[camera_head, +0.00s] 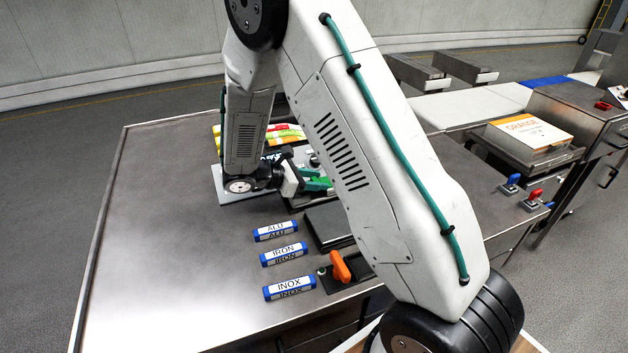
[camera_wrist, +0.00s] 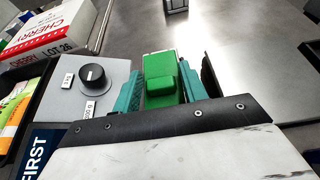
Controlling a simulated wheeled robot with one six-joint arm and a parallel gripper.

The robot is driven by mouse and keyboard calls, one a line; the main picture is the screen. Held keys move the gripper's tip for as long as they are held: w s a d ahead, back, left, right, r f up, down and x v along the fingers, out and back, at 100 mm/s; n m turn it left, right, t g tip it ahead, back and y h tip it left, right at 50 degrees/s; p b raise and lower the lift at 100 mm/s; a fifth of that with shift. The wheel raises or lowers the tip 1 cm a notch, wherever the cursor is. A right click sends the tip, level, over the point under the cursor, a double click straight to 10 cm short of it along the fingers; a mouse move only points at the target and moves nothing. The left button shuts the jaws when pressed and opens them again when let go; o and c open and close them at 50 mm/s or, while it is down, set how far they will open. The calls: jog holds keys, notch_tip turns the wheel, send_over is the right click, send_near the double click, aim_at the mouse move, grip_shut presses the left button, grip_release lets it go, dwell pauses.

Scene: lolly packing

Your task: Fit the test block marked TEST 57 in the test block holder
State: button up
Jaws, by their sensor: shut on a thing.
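In the wrist view my gripper (camera_wrist: 166,84) is shut on a green block (camera_wrist: 160,75) with a raised grip on top. Its two teal fingers stand at the block's left and right sides. No TEST 57 marking is readable on it. A pale edge shows at the block's far end; I cannot tell what it belongs to. In the head view my gripper (camera_head: 314,184) is low over the table's far part, partly hidden by my arm. A small metal fixture (camera_wrist: 176,5) stands ahead at the top of the wrist view; I cannot tell if it is the holder.
A grey panel with a black knob (camera_wrist: 92,76) lies left of my gripper, with a CHERRY box (camera_wrist: 48,30) beyond. Bars marked ALU (camera_head: 275,231), IRON (camera_head: 284,254) and INOX (camera_head: 289,288) lie near an orange handle (camera_head: 340,266). The table's left side (camera_head: 150,240) is clear.

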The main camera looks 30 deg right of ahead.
jog(key=o, duration=1.2)
jog(key=v, duration=1.2)
jog(key=s+d+r+m+y, duration=0.3)
jog(key=s+r+m+y, duration=0.5)
jog(key=s+r, duration=0.65)
jog(key=shift+s+a+r+m+t+y, duration=0.75)
jog(key=shift+s+m, duration=0.55)
jog(key=shift+s, duration=1.4)
jog(key=shift+s+a+r+m+t+y, duration=0.2)
jog(key=shift+s+a+m+t+y, duration=0.65)
jog(key=shift+s, duration=1.85)
jog(key=shift+s+a+r+m+t+y, duration=0.1)
jog(key=shift+s+r+m+t+y, duration=0.65)
jog(key=shift+s+m, duration=1.5)
